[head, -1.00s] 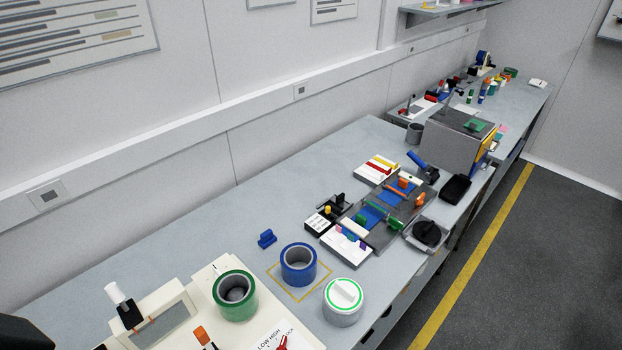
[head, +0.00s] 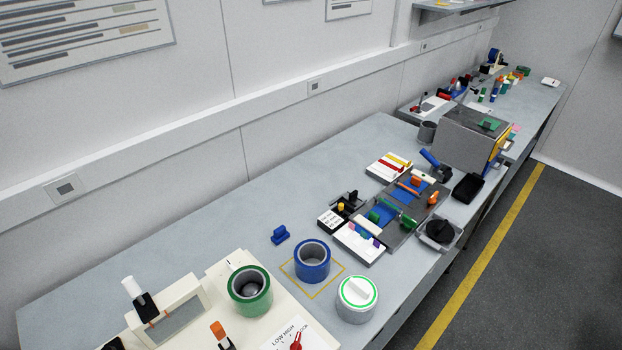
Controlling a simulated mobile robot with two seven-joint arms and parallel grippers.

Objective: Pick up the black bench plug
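A small black piece (head: 351,197) stands on the bench behind a black-and-white block with a yellow knob. It may be the black bench plug, but it is too small to be sure. A round black piece with a raised top (head: 440,231) sits on a grey base near the bench's front edge. I cannot tell which of these is the plug. Neither of my grippers is in view.
The grey bench (head: 210,222) is clear along the wall. A blue ring (head: 313,274), a green ring (head: 249,303), a white-lidded tin (head: 357,309) and a small blue piece (head: 280,235) stand in front. A grey box (head: 468,148) stands farther back.

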